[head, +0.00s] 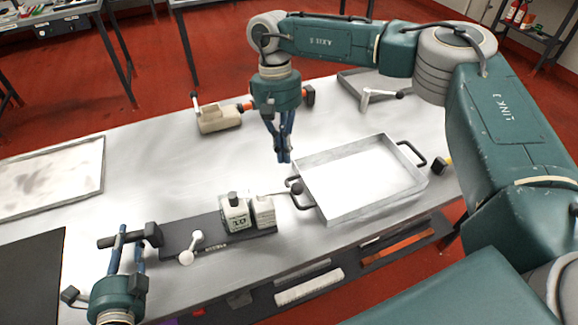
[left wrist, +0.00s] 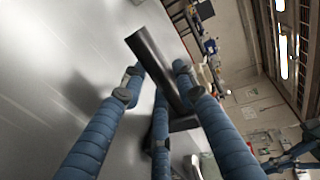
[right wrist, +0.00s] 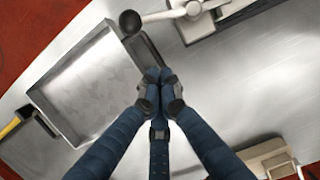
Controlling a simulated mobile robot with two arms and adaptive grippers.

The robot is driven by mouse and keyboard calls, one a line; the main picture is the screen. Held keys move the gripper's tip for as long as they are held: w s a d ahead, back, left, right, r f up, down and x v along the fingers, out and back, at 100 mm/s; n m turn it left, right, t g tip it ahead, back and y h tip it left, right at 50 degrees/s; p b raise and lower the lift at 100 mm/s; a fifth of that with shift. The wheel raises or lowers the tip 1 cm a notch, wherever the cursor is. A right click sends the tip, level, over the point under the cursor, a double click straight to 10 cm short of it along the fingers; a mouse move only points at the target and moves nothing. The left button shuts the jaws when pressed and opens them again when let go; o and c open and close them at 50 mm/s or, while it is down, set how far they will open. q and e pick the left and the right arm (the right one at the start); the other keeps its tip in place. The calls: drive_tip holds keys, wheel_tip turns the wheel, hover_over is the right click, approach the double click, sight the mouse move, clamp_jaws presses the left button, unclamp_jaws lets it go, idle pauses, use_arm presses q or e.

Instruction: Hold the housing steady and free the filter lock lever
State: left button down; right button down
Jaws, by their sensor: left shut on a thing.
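The housing is a cream block (head: 236,213) on a dark base plate (head: 215,240) along the table's front. A pale lever (head: 277,192) with a black ball knob (head: 294,184) reaches from it toward the tray; the lever also shows in the right wrist view (right wrist: 165,15). My left gripper (head: 125,236) is shut on the black bar handle (head: 148,235) at the plate's left end; that bar crosses between its fingers in the left wrist view (left wrist: 155,62). My right gripper (head: 284,158) points down with its fingertips together, empty, above the table behind the knob.
A metal tray (head: 325,205) with black handles stands right of the lever, close to the knob. A cream clamp-like tool (head: 218,119) lies at the back. A second small lever (head: 187,254) sits on the plate. A shallow pan (head: 98,175) lies left. The table's middle is clear.

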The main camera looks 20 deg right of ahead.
sight(295, 188)
use_arm(q)
drive_tip(key=shift+r, duration=0.1)
use_arm(e)
drive_tip(key=shift+s+a+f, duration=0.1)
drive_tip(key=shift+s+f, duration=0.1)
drive_tip(key=shift+s, duration=0.45)
drive_tip(key=shift+s+f, duration=0.2)
drive_tip(key=shift+s, duration=0.5)
drive_tip(key=shift+s+a+f, duration=0.1)
drive_tip(key=shift+s+f, duration=0.1)
drive_tip(key=shift+s, duration=0.45)
drive_tip(key=shift+s+d+m, duration=0.1)
drive_tip(key=shift+s+m, duration=0.5)
drive_tip(key=shift+m, duration=0.2)
drive_tip(key=s+m, duration=0.1)
drive_tip(key=s+m+y, duration=0.1)
drive_tip(key=m, duration=0.1)
drive_tip(key=s+m, duration=0.1)
drive_tip(key=shift+s+a+f+m, duration=0.1)
drive_tip(key=shift+a+m, duration=0.15)
drive_tip(key=shift+m, duration=0.05)
drive_tip(key=s+a+m+t+y, duration=0.1)
drive_tip(key=s+a+m, duration=0.3)
drive_tip(key=m, duration=0.5)
drive_tip(key=shift+s+a+t, duration=0.25)
drive_tip(key=shift+a+t, duration=0.35)
use_arm(q)
drive_tip(key=shift+d, duration=0.1)
